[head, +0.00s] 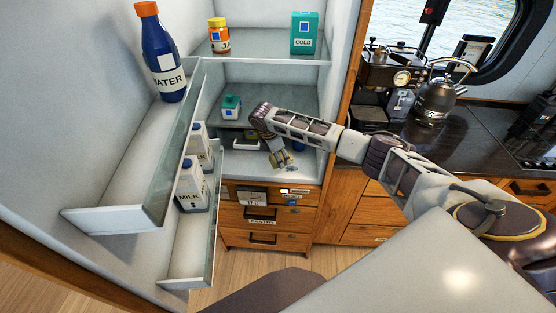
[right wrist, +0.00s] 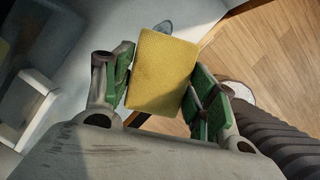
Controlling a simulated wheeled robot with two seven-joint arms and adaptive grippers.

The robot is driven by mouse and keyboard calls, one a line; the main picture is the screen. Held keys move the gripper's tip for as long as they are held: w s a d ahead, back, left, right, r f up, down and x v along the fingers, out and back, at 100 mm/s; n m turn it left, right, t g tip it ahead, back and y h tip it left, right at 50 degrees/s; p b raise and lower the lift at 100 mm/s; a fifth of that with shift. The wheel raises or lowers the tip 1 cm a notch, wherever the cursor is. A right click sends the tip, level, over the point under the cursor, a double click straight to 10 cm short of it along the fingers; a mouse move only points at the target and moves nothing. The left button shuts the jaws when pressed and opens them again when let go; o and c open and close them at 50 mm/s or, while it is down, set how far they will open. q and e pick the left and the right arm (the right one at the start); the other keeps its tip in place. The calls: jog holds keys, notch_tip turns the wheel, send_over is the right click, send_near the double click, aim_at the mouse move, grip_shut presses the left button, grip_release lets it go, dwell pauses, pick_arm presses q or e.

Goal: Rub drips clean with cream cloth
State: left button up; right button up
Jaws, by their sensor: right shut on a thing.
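My right gripper (head: 279,157) reaches into the open fridge, just above its lowest white floor (head: 245,168). In the right wrist view the gripper (right wrist: 163,90) is shut on a cream-yellow cloth (right wrist: 162,72), a flat rectangular piece between its green-padded fingers. A small grey-blue spot (right wrist: 165,26) shows on the pale surface just beyond the cloth's far edge; it looks like a drip. The cloth partly covers that area, so I cannot tell whether it touches the surface. My left gripper is not in view.
The open fridge door's shelves hold a blue water bottle (head: 164,55) and milk cartons (head: 192,183). A jar (head: 219,37), a teal box (head: 304,33) and a small teal carton (head: 231,107) stand on inner shelves. A kettle (head: 434,103) is on the stove right of the fridge.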

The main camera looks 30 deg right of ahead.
jog(key=shift+w+d+r+n+t, duration=0.15)
jog(key=shift+w+d+n+t, duration=0.2)
jog(key=shift+d+n, duration=0.5)
jog(key=shift+w+d+r+n+t, duration=0.1)
jog(key=shift+w+d+n+t, duration=0.25)
jog(key=shift+n, duration=0.9)
jog(key=shift+d, duration=0.1)
jog(key=shift+f, duration=0.1)
